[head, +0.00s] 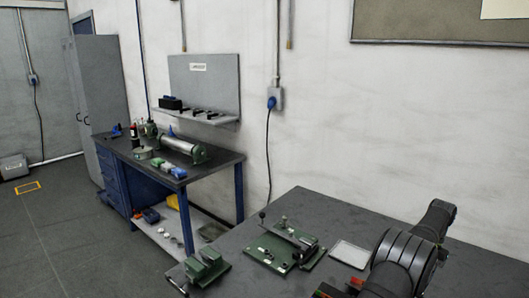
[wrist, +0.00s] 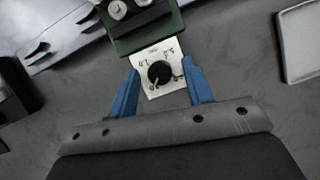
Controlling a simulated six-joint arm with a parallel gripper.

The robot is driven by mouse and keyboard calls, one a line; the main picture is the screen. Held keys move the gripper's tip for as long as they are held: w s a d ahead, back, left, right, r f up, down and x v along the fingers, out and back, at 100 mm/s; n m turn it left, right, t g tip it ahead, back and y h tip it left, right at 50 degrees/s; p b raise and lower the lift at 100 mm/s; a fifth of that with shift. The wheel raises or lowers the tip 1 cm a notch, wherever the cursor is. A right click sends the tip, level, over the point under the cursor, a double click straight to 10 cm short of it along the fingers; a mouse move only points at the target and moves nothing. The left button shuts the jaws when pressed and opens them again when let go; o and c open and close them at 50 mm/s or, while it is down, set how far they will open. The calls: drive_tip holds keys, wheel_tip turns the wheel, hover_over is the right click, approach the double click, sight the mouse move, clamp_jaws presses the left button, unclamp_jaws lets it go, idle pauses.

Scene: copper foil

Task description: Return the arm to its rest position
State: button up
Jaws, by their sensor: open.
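My gripper (wrist: 162,70) shows in the wrist view with two blue fingers spread apart. Between and just past the fingertips is a small white plate with a black round knob (wrist: 160,72) and dark markings. I cannot tell whether the fingers touch the plate or hover above it. The plate adjoins a green device (wrist: 150,35) with pale round knobs. In the head view my dark arm (head: 405,262) is at the bottom right over the grey table (head: 320,215). My gripper's fingers do not show clearly there.
On the table, a green fixture with a lever (head: 285,252), a smaller green block (head: 207,268) and a pale flat tray (head: 350,254) stand left of my arm. A workbench (head: 215,165) with a cylinder and small parts stands by the wall. The table's back strip is clear.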

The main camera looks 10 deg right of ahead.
drive_tip(key=n+h, duration=0.1)
drive_tip(key=n, duration=0.2)
drive_tip(key=n+g+h, duration=0.1)
drive_tip(key=n, duration=0.3)
drive_tip(key=shift+w+a, duration=0.15)
drive_tip(key=shift+a, duration=0.05)
drive_tip(key=n+h, duration=0.1)
drive_tip(key=n, duration=0.2)
drive_tip(key=shift+a+n+g+h, duration=0.15)
drive_tip(key=shift+n+g+h, duration=0.25)
drive_tip(key=n+h, duration=0.1)
drive_tip(key=n, duration=0.3)
drive_tip(key=shift+h, duration=0.3)
